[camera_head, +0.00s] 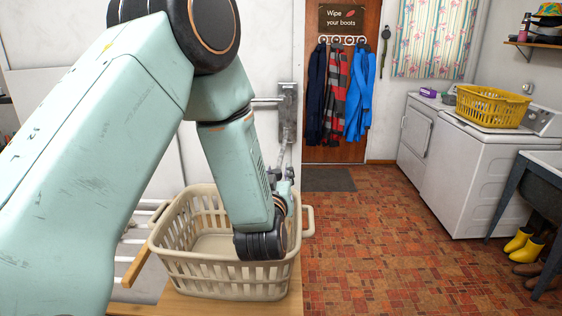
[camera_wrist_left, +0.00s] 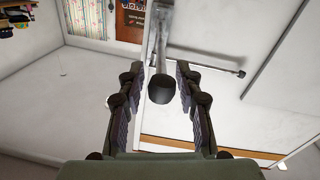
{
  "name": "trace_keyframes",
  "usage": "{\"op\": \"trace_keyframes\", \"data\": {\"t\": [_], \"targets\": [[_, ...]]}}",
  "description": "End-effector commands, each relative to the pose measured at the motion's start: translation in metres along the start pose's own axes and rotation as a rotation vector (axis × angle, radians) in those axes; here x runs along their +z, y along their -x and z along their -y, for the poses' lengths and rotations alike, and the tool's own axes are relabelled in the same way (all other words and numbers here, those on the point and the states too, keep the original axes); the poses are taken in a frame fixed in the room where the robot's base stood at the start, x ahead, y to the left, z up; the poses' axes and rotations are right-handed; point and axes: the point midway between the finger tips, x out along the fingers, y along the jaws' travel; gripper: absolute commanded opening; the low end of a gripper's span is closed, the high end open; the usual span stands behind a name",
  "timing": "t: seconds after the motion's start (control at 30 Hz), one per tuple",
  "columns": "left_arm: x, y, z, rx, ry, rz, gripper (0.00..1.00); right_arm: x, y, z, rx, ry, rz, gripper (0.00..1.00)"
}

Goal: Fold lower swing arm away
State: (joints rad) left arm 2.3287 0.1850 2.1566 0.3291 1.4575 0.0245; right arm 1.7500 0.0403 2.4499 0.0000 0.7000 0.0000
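A grey metal bracket (camera_head: 288,100) is fixed to the white wall beside the door in the head view. A short swing arm (camera_head: 266,100) sticks out to the left from its upper part. My left gripper (camera_head: 287,165) is below the bracket, above the basket's far right side, partly hidden by my forearm. In the wrist view the left gripper (camera_wrist_left: 157,75) is open, a finger on each side of a grey bar (camera_wrist_left: 162,50) with a dark round end, with gaps visible. Another bar (camera_wrist_left: 210,62) with a dark tip runs off to the right. I cannot tell which is the lower arm. My right gripper is not in view.
A beige laundry basket (camera_head: 175,262) stands on a wooden top (camera_head: 225,307) under my left arm. White rails (camera_head: 130,240) are left of it. Coats (camera_head: 338,90) hang on the door. White machines (camera_head: 470,175) stand at the right.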

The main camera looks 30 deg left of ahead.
Motion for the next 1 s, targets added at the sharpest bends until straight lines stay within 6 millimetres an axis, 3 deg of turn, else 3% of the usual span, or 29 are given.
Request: {"op": "trace_keyframes", "data": {"t": [0.1,0.3,0.7,1.0], "targets": [[-0.001,-0.021,0.0,-0.001,0.001,-0.001,0.35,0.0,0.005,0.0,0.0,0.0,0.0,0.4],[-0.001,-0.044,-0.001,0.003,0.0,0.0,0.35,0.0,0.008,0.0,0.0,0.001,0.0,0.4],[0.001,-0.052,-0.001,0.004,-0.001,0.002,0.35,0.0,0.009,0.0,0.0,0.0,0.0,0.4],[0.0,-0.052,-0.002,0.004,-0.001,0.001,0.11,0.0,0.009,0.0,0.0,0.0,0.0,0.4]]}}
